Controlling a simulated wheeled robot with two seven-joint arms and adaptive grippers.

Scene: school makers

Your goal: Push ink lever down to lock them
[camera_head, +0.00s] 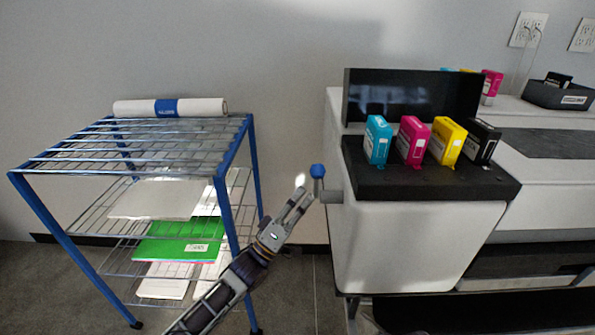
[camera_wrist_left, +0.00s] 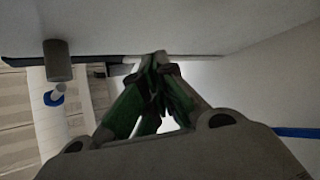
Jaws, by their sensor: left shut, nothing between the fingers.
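The ink lever (camera_head: 317,172) has a blue ball knob on a short grey arm at the left side of the white printer (camera_head: 400,245); the knob points up. My left gripper (camera_head: 303,195) is shut and empty, with its fingertips just left of and slightly below the knob. I cannot tell whether they touch it. In the left wrist view the shut fingers (camera_wrist_left: 158,62) meet at the middle, and a grey cylinder (camera_wrist_left: 58,60) shows to their left. Cyan (camera_head: 377,141), magenta (camera_head: 413,142), yellow (camera_head: 447,142) and black (camera_head: 484,141) cartridges stand in the black ink bay (camera_head: 390,183).
The black bay cover (camera_head: 410,96) stands raised behind the cartridges. A blue-framed wire rack (camera_head: 228,165) with papers and a roll (camera_head: 170,108) on top stands left of my arm. A black tray (camera_head: 557,95) sits at the far right. A floor gap lies between rack and printer.

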